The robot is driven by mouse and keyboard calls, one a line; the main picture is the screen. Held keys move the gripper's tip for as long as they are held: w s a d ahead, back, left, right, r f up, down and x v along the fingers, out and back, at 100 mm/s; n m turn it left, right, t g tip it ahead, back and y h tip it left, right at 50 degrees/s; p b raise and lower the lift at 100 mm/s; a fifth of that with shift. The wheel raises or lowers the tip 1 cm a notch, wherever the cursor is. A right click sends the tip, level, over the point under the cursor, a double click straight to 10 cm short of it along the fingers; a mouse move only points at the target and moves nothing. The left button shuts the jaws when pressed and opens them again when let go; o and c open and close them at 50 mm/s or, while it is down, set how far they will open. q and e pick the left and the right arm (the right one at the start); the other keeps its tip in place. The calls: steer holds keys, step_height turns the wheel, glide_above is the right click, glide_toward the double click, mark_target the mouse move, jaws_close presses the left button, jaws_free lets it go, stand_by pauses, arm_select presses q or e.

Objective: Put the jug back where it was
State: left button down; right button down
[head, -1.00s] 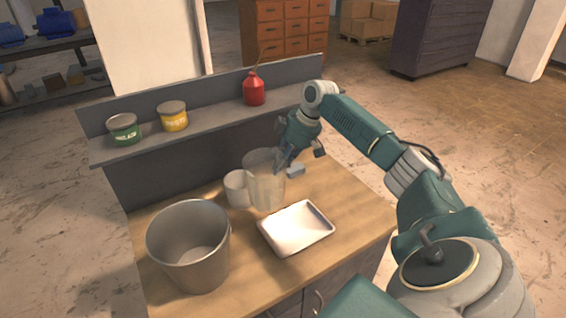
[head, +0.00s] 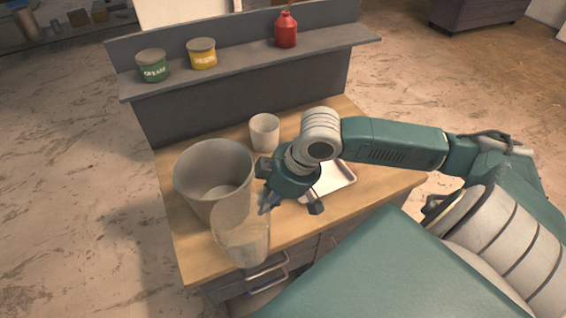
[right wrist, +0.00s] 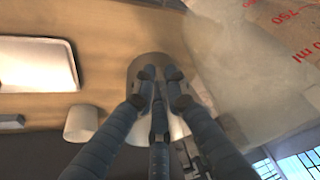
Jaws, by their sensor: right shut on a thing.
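The jug (head: 240,238) is a clear, translucent vessel in front of the metal pot, by the counter's front edge. My right gripper (head: 265,203) is shut on it at its right side. In the right wrist view the jug (right wrist: 245,65) fills the upper right, with red markings reading 750 ml. I cannot tell whether the jug is clear of the counter. The fingers (right wrist: 160,85) show at the middle of that view. My left gripper is not in view.
A large metal pot (head: 190,187) stands on the wooden counter (head: 185,240). A white cup (head: 264,134) stands behind, and a white tray (head: 341,184) lies partly hidden behind my right gripper. Two tins and a red oil can (head: 286,30) stand on the shelf (head: 240,65).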

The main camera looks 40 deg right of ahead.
mark_target(244, 237)
steer(key=s+a, duration=0.1)
steer(key=a, duration=0.1)
steer(key=s+a, duration=0.1)
steer(key=a, duration=0.1)
steer(key=s+a, duration=0.1)
steer(key=shift+s+a+f, duration=0.25)
steer(key=shift+a+f, duration=0.1)
steer(key=shift+a, duration=0.05)
steer(key=shift+w+a+r, duration=0.2)
steer(key=shift+a, duration=0.4)
steer(key=shift+d, duration=0.15)
